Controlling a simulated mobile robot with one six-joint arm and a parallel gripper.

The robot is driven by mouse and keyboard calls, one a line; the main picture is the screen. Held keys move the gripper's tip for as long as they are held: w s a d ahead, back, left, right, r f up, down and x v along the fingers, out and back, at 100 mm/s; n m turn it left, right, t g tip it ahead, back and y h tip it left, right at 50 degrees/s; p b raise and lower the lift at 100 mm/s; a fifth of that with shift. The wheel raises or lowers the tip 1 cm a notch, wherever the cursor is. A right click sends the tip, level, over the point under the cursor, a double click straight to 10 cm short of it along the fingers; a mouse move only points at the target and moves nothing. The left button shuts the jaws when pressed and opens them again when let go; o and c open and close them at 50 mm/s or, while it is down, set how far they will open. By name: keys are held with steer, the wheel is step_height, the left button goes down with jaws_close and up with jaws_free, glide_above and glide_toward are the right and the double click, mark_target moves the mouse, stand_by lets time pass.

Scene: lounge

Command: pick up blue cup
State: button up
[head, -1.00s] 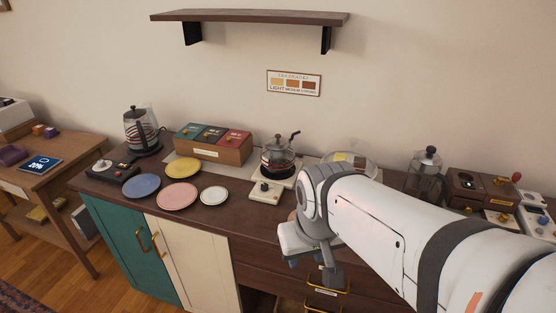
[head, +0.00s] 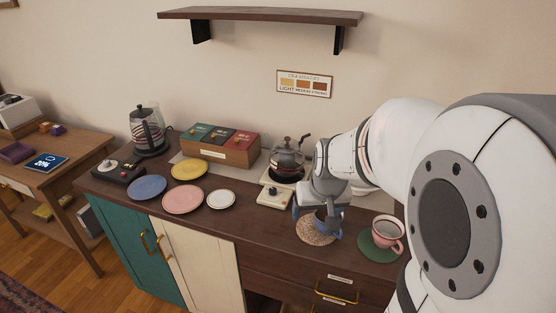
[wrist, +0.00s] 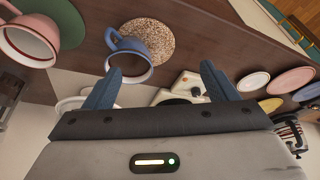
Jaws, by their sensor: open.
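The blue cup (head: 331,225) stands on a speckled round coaster (head: 307,234) near the counter's front edge, partly hidden by my gripper in the head view. In the wrist view my gripper (wrist: 160,72) has the cup just past the left fingertip, not centred between the fingers. I cannot tell whether finger and cup touch.
A pink cup (head: 388,229) stands on a green coaster (head: 370,247) to the right. A glass pot (head: 287,160) on a white base stands behind my gripper. Blue (head: 147,187), yellow (head: 189,169), pink (head: 183,200) and white (head: 221,199) plates lie to the left.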

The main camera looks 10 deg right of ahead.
mark_target(319, 215)
steer(key=o, duration=0.4)
steer(key=w+d+f+m, duration=0.1)
steer(key=w+d+f, duration=0.3)
steer(key=w+d, duration=0.1)
steer(key=shift+d+h, duration=0.3)
steer(key=shift+d, duration=0.3)
steer(key=shift+x, duration=1.2)
steer(key=x, duration=0.4)
steer(key=shift+s+d+f, duration=0.1)
steer(key=shift+s+f, duration=0.1)
steer(key=shift+w+f, duration=0.2)
steer(key=shift+f, duration=0.2)
